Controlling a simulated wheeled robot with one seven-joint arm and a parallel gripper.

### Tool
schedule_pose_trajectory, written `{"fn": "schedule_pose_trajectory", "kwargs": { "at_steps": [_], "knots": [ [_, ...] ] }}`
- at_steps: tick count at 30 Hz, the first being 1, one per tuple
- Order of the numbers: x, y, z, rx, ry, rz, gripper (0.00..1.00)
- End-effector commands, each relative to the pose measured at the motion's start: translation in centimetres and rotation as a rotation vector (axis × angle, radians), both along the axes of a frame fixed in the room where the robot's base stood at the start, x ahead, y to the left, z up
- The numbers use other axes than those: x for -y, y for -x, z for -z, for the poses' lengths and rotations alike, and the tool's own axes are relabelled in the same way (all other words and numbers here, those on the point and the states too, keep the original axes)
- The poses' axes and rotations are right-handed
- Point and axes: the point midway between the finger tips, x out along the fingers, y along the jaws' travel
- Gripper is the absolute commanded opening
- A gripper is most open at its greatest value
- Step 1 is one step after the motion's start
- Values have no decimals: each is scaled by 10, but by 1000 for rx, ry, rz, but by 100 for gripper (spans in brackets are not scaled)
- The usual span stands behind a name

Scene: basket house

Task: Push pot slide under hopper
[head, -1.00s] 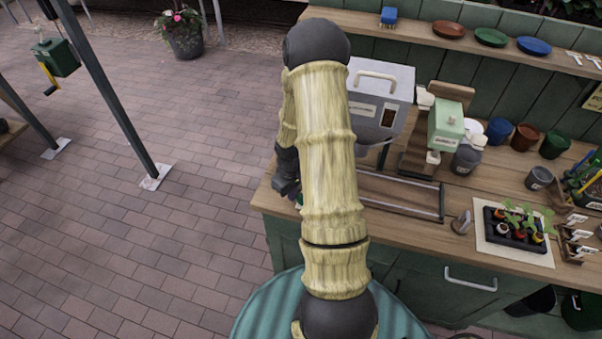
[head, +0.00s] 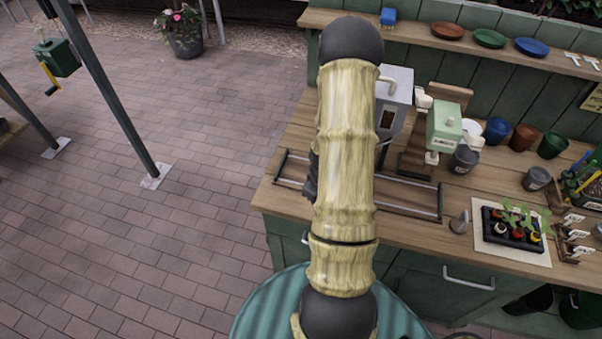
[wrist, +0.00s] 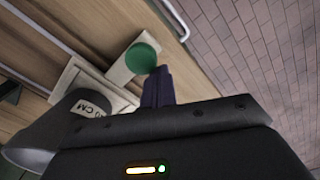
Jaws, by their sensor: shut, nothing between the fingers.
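In the wrist view a pale wooden slide (wrist: 119,73) carries a green round knob (wrist: 141,58) at its end. A dark grey pot (wrist: 57,132) with a white "CM" label sits on the slide. My gripper (wrist: 157,82) is shut and empty, its dark fingers right beside the knob; I cannot tell whether they touch. In the head view my arm hides the slide, the pot and the fingertips. The grey hopper (head: 398,96) stands at the back of the bench, its left part hidden by my arm.
Metal rails (head: 410,208) run across the wooden bench (head: 325,220). A green dispenser (head: 444,126) stands right of the hopper. A seedling tray (head: 510,235) and several pots, such as a grey pot (head: 536,179), occupy the right side. Brick paving lies left of the bench.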

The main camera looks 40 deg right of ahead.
Motion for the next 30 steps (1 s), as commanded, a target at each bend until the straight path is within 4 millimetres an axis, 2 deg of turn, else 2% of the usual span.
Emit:
{"fn": "schedule_pose_trajectory", "kwargs": {
  "at_steps": [14, 19, 30],
  "knots": [
    [27, 35, -1, -2, -1, 5, 0],
    [26, 33, -5, -1, 0, 1, 0],
    [20, 26, -34, 0, -1, 2, 0]
  ]
}}
